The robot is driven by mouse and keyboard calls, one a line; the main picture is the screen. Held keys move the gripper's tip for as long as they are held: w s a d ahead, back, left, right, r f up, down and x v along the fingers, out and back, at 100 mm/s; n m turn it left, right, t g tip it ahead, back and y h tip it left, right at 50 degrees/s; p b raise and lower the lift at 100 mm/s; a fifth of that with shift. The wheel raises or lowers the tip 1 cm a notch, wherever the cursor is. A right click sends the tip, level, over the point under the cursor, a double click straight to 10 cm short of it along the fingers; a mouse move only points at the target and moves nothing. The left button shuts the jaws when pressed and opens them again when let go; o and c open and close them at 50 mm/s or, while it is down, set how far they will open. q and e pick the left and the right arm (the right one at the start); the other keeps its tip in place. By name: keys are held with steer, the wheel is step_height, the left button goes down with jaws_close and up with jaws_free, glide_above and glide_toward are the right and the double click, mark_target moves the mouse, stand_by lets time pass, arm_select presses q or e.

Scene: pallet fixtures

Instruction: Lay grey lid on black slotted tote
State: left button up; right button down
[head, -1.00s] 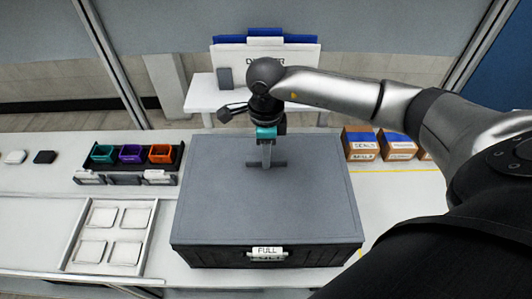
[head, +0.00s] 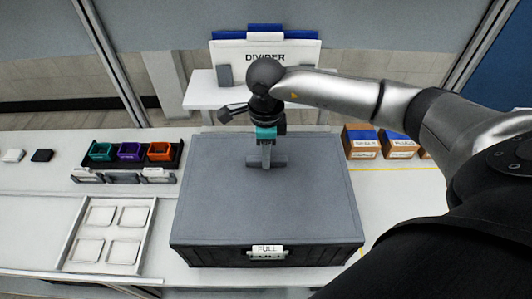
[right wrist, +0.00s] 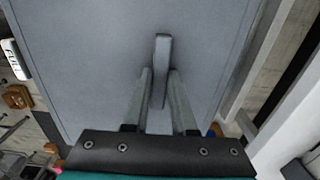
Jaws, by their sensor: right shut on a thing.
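The grey lid (head: 220,205) lies flat over the black slotted tote (head: 205,256), covering its whole opening; its edges line up closely with the tote's sides. Whether a thin gap remains under the lid is hard to tell. My right gripper (head: 266,158) points down at the lid's raised handle near the middle. In the right wrist view the fingers (right wrist: 160,85) stand on both sides of the handle (right wrist: 162,50), shut on it, and the lid (right wrist: 100,55) fills most of the picture. The tote's inside is hidden. My left gripper is not in view.
A white "FULL" label (head: 267,249) shows at the front. Left are a rack of coloured bins (head: 126,177) and a white tray of square pieces (head: 72,240). Small boxes (head: 361,148) stand at right. A "DIVIDER" sign (head: 302,54) stands behind on a white stand.

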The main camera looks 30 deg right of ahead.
steer(key=shift+f, duration=0.1)
stand_by(0.3)
steer(key=c, duration=0.7)
jaws_free()
steer(key=shift+o, duration=0.2)
step_height(320, 180, up, 15)
steer(key=b, duration=0.1)
